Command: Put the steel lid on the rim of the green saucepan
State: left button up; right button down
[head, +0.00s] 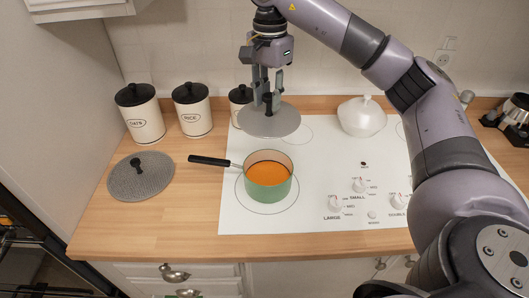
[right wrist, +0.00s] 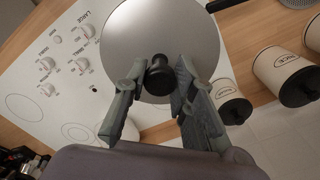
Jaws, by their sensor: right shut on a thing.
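The steel lid (head: 283,122) is a smooth grey disc with a black knob. My right gripper (head: 267,98) is shut on the knob from above and holds the lid above the cooktop, behind the saucepan. In the right wrist view the knob (right wrist: 158,76) sits between the two fingers, with the lid's shiny face (right wrist: 140,35) beyond. The green saucepan (head: 268,193) stands upright on the front left burner, uncovered, with orange contents and a black handle pointing left. The lid and the saucepan are apart. My left gripper is not in view.
A grey textured lid (head: 150,184) with a black knob lies on the wooden counter at left. Several white canisters (head: 193,117) with black lids stand at the back left. A white lidded dish (head: 361,119) sits on the cooktop's back. Knobs (head: 337,204) are right of the saucepan.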

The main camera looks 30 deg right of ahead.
aim_at(271, 116)
jog(key=f, duration=0.4)
jog(key=shift+s, duration=0.4)
notch_tip(271, 116, down, 13)
jog(key=p, duration=0.1)
jog(key=shift+w, duration=0.45)
jog(key=shift+f, duration=0.1)
jog(key=c, duration=1.8)
grip_release()
jog(key=shift+f, duration=0.1)
jog(key=o, duration=0.5)
jog(key=shift+c, duration=0.2)
